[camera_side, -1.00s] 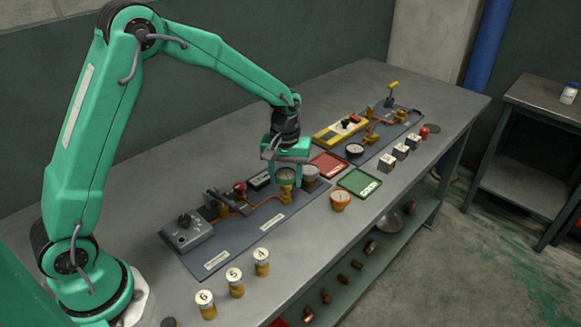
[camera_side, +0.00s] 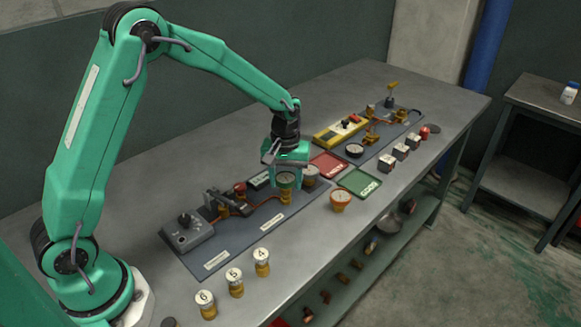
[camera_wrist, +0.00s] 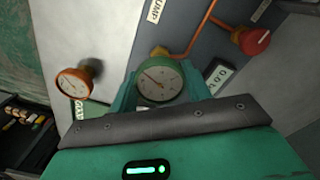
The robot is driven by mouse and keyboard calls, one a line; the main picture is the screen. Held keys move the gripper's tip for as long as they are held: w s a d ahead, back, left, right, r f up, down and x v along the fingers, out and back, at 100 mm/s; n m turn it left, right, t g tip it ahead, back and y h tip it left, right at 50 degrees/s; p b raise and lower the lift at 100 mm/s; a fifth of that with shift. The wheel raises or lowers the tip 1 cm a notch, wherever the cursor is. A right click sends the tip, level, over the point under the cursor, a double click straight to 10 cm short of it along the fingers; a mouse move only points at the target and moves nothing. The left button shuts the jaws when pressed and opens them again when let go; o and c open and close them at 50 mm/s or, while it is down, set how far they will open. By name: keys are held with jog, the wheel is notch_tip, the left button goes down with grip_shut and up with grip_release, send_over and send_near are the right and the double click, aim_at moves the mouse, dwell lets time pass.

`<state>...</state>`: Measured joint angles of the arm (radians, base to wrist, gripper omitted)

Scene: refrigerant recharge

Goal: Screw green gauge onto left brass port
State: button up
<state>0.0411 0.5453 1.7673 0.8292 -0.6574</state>
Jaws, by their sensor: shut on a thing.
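The green gauge (camera_wrist: 160,82) has a round pale dial with a dark needle and a green rim. My gripper (camera_side: 287,172) is shut on it, with a teal finger on each side of the dial in the wrist view. In the side view the green gauge (camera_side: 285,181) sits upright right above the left brass port (camera_side: 286,196) on the near grey board. The two look in line and touching, but the thread is hidden. Some brass (camera_wrist: 158,53) shows just beyond the dial in the wrist view.
A grey-rimmed gauge (camera_side: 310,174) stands close behind my gripper. An orange gauge (camera_side: 340,200) stands on the bench to the right. A red tray (camera_side: 328,164) and green tray (camera_side: 360,183) lie beyond. A red knob (camera_side: 240,188) and copper pipe are to the left.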

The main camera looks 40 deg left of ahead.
jog(key=shift+f, duration=0.35)
dwell(0.3)
